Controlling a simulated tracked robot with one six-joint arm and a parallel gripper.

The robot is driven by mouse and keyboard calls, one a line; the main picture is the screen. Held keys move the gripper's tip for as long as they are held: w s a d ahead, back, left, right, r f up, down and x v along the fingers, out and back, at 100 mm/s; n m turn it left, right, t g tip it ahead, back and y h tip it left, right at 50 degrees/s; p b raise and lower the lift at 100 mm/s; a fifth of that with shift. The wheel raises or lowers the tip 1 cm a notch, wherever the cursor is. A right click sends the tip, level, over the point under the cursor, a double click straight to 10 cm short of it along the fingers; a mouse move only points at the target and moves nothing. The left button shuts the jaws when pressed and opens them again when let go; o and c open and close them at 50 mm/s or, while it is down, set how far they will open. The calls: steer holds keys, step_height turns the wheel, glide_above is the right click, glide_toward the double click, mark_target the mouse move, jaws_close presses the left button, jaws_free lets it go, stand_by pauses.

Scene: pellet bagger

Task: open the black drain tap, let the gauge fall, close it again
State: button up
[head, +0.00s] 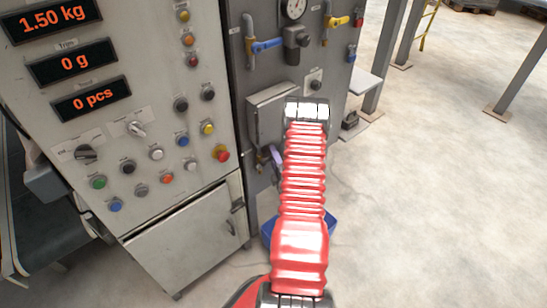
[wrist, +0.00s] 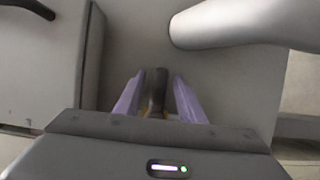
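The black drain tap (wrist: 157,88) shows in the wrist view as a dark upright handle with a little brass-yellow at its base. My gripper (wrist: 158,98) has its two purple fingers on either side of this handle, with a narrow gap on each side, so it looks open. In the head view my gripper (head: 274,157) is low on the grey panel, beside the tap; the red arm sleeve hides part of this area. The round gauge (head: 294,8) is at the top of the panel, its face partly cut off; its reading is too small to tell.
A blue-handled valve (head: 266,45) and a yellow-handled valve (head: 338,21) sit higher on the panel. A grey box (head: 265,118) projects above the tap. A blue bin (head: 268,228) stands on the floor below. The button cabinet (head: 130,150) is at left; open floor lies right.

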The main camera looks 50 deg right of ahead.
jaws_close()
stand_by(0.4)
steer(key=shift+a+f, duration=0.1)
steer(key=shift+a, duration=0.05)
